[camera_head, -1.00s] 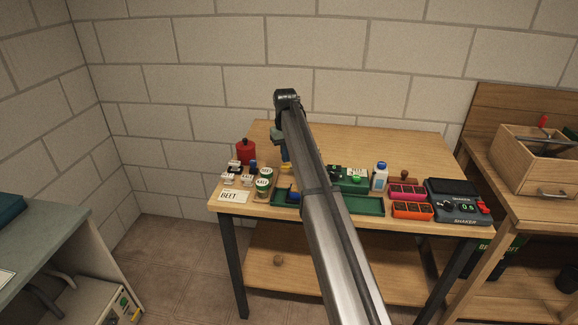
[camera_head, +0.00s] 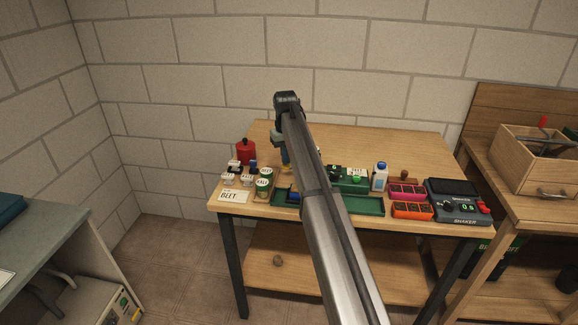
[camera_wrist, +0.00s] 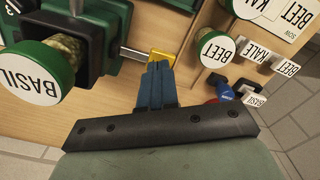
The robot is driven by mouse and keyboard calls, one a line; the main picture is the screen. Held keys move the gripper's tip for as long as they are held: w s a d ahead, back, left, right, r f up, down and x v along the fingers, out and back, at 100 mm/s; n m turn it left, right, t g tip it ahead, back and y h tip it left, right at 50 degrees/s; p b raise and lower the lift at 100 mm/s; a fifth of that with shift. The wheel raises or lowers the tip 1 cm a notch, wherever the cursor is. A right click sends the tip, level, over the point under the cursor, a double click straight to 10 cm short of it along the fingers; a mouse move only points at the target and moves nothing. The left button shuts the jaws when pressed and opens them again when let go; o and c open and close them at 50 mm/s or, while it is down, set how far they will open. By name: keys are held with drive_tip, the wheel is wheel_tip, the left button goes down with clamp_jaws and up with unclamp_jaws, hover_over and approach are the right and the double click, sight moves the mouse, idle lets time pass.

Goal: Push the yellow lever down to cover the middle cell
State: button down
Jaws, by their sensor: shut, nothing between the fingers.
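The yellow lever (camera_wrist: 165,62) sits at the end of a metal rod that comes out of the dark green rack (camera_wrist: 75,35) in the wrist view. My gripper (camera_wrist: 157,66) has its blue fingers together and empty, with the tips at the lever's yellow end; whether they touch it is hard to tell. In the head view my gripper (camera_head: 285,163) is partly hidden behind my arm. The middle cell cannot be made out.
A green tray (camera_head: 365,207), a white bottle (camera_head: 380,177), pink and orange trays (camera_head: 412,210) and a shaker (camera_head: 460,205) lie to the right. The table's back is clear.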

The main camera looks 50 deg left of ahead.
drive_tip(key=shift+f, duration=1.15)
drive_tip(key=shift+r, duration=3.75)
